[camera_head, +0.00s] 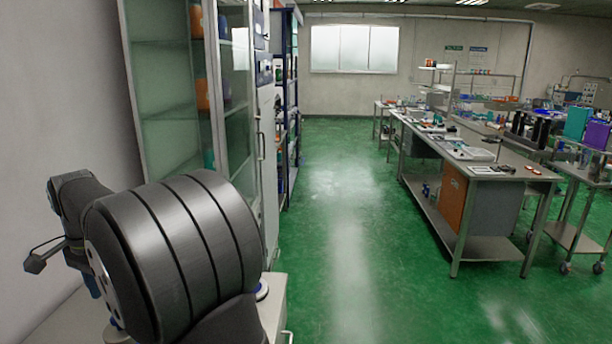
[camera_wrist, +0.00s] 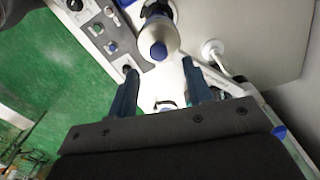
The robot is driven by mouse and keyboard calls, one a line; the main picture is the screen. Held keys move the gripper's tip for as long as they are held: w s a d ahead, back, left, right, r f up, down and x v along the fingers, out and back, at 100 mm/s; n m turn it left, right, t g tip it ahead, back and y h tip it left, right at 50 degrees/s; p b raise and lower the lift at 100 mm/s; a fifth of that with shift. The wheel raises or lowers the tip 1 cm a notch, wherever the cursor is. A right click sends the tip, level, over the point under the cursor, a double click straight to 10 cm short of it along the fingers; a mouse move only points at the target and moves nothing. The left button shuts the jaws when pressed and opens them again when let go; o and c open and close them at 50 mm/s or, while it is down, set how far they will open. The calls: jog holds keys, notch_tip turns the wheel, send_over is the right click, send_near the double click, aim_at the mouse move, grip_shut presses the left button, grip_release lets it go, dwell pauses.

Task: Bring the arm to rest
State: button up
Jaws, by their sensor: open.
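My gripper (camera_wrist: 158,92) shows in the wrist view with its two blue-tipped fingers apart and nothing between them. Beyond the fingers is a pale machine with a rounded metallic part that ends in a blue tip (camera_wrist: 158,50). I cannot tell how far the fingers are from it. In the head view my arm (camera_head: 170,250) fills the lower left, folded near the wall, and it hides most of the worktop below. The fingers are hidden in that view.
A control panel (camera_wrist: 103,30) with knobs and buttons lies left of the fingers. A glass-door cabinet (camera_head: 165,100) stands just behind my arm. A long steel bench (camera_head: 490,170) with many items stands at the right. The green floor (camera_head: 350,230) between is clear.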

notch_tip(320, 180, up, 11)
notch_tip(320, 180, down, 16)
jog(key=shift+f, duration=0.15)
jog(key=shift+w+d+f+n, duration=0.3)
jog(key=shift+w+d, duration=0.05)
jog(key=shift+d, duration=0.15)
jog(key=shift+w+d+n, duration=0.3)
jog(key=shift+d, duration=0.1)
